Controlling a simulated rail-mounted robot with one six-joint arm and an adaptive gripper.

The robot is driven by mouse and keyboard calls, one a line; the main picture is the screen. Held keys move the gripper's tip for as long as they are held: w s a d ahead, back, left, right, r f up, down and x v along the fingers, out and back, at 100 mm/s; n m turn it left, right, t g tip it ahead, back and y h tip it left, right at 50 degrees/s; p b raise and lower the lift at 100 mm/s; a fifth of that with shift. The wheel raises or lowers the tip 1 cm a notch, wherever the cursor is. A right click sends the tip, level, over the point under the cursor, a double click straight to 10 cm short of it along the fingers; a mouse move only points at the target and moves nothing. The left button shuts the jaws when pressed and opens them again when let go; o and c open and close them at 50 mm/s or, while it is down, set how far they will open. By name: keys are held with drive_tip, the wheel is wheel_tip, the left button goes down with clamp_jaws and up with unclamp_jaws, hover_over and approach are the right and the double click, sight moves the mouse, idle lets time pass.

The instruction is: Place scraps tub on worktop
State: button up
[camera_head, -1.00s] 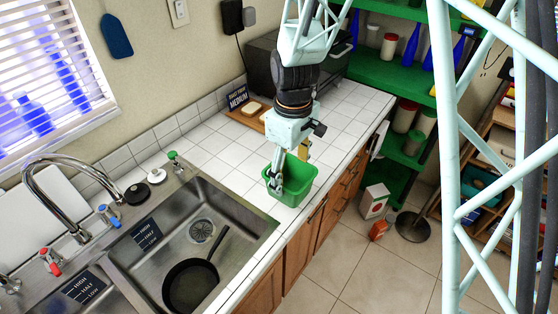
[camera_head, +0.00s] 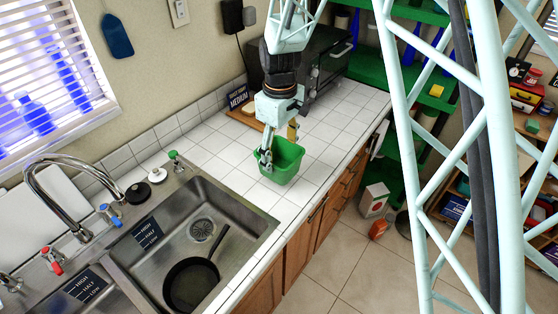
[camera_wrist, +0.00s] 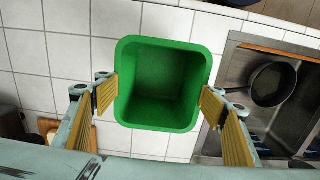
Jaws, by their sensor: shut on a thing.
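The scraps tub (camera_head: 281,168) is a green, square, open-topped tub, and it looks empty. In the head view it is over the white tiled worktop (camera_head: 222,146), to the right of the sink. It is upright or nearly so; I cannot tell whether its base touches the tiles. My gripper (camera_head: 279,146) is shut on the tub from above. In the wrist view the tub (camera_wrist: 163,118) sits between my two yellow-padded fingers (camera_wrist: 159,100), one on each side of its walls.
The steel sink (camera_head: 240,210) with a black pan (camera_head: 190,284) lies left of the tub. A toasting board with a dark sign (camera_head: 238,96) and a dark oven (camera_head: 325,75) stand behind. The worktop's front edge is close on the right. Tiles behind the tub are clear.

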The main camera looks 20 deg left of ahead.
sight(279, 160)
drive_tip(key=shift+w, duration=0.1)
drive_tip(key=shift+w+a, duration=0.2)
drive_tip(key=shift+w, duration=0.05)
drive_tip(key=shift+f, duration=1.8)
drive_tip(key=shift+f, duration=0.2)
drive_tip(key=o, duration=0.9)
drive_tip(key=shift+r, duration=0.2)
drive_tip(key=shift+r, duration=6)
